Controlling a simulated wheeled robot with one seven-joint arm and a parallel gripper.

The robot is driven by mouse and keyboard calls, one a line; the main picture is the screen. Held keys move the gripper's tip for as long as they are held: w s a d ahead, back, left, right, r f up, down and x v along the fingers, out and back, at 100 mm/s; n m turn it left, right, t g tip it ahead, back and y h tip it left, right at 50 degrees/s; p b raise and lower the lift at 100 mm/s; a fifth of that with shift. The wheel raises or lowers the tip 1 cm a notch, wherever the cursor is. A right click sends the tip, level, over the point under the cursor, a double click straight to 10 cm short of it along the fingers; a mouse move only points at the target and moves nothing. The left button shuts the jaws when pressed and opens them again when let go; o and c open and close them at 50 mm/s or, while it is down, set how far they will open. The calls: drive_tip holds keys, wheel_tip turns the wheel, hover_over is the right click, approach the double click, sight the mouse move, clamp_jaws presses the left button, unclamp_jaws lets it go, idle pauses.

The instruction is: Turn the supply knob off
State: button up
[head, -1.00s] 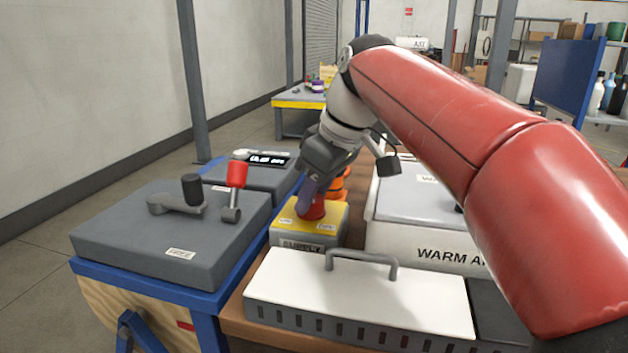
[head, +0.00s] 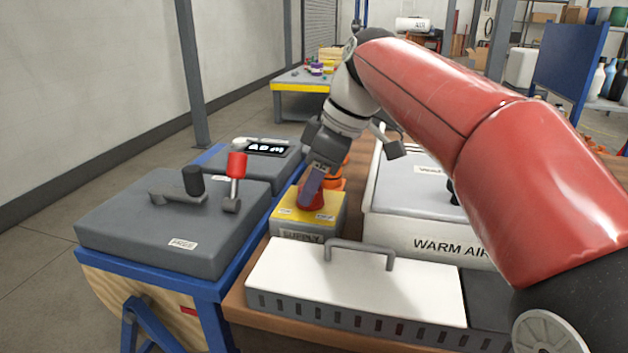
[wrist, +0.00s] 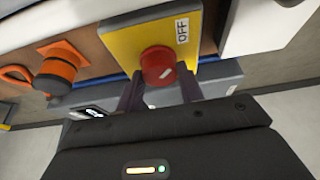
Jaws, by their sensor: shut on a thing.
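The red supply knob (head: 311,200) stands on the yellow top of a grey box (head: 294,228) labelled SUPPLY. The wrist view shows the round red knob (wrist: 157,66) with a pale mark pointing to its lower right, and an OFF label on the yellow plate to its upper right. My gripper (head: 310,188) reaches down to the knob from above. Its two dark fingers lie on either side of the knob, shut on it. The fingers hide part of the knob in the head view.
A white cover with a grey handle (head: 361,249) lies in front of the supply box. A WARM AIR box (head: 425,240) stands to the right. A grey lever panel (head: 160,235) stands left. An orange and black fitting (wrist: 60,68) is close by.

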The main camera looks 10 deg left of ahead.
drive_tip(key=o, duration=1)
drive_tip(key=shift+v, duration=3.9)
